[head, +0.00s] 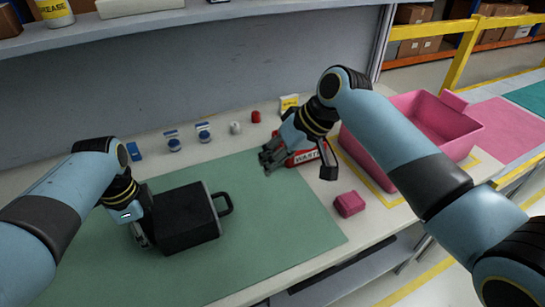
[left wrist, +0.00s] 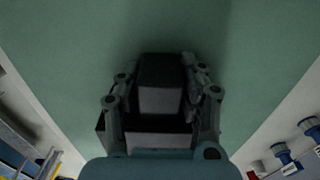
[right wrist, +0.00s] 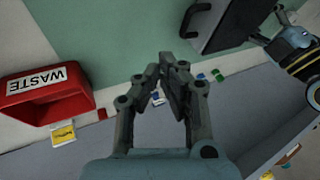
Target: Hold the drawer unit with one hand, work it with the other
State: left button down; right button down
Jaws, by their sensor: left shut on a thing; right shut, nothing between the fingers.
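The black drawer unit (head: 183,220) stands on the green mat (head: 270,200). Its front panel and loop handle (head: 226,204) face right, and the panel looks close against the body. My left gripper (head: 146,238) is shut on the unit at its left end. In the left wrist view the fingers lie on both sides of a dark block of the unit (left wrist: 160,85). My right gripper (head: 268,161) is shut and empty, above the mat's back right part, apart from the handle. The right wrist view shows the shut fingertips (right wrist: 166,72) and the drawer unit (right wrist: 222,20) beyond.
A red waste bin (head: 303,156) stands just right of my right gripper. A pink bin (head: 430,125) and a small pink block (head: 349,204) are further right. Small blue-and-white items (head: 174,144) and a red one (head: 256,117) line the back. The mat right of the handle is clear.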

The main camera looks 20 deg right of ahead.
jog(key=shift+s+d+r, duration=0.2)
jog(key=shift+d+r, duration=0.1)
jog(key=shift+r, duration=0.3)
pick_arm(q)
jog(key=c, duration=0.7)
grip_release()
jog(key=shift+r, duration=0.1)
